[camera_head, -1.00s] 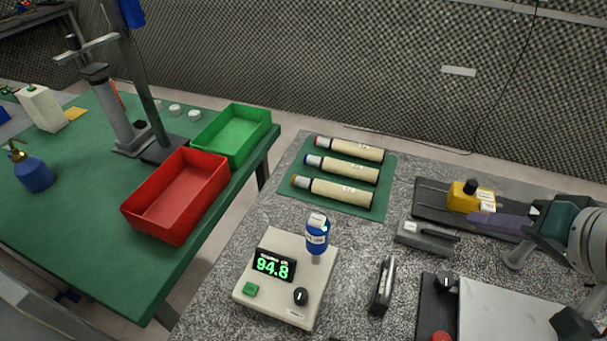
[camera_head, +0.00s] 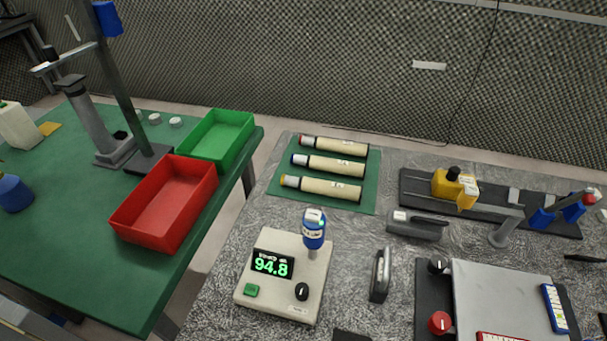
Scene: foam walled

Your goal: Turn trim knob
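Several knobs show, and I cannot tell which one is the trim knob. A black knob with a white mark (camera_head: 302,291) sits on the beige meter box (camera_head: 272,308), whose display reads 94.8. Another black knob (camera_head: 437,266) and a red knob (camera_head: 439,322) sit at the left side of the flat grey-plated device (camera_head: 500,295). A black knob (camera_head: 453,173) tops the yellow block (camera_head: 445,187) on the dark rail. Neither of my grippers can be made out in the head view.
Three cream tubes (camera_head: 330,187) lie on a green mat (camera_head: 366,195). Grey tool blocks (camera_head: 418,227) and a small upright clip (camera_head: 381,272) stand nearby. Red (camera_head: 165,240) and green (camera_head: 215,155) bins are on the left table.

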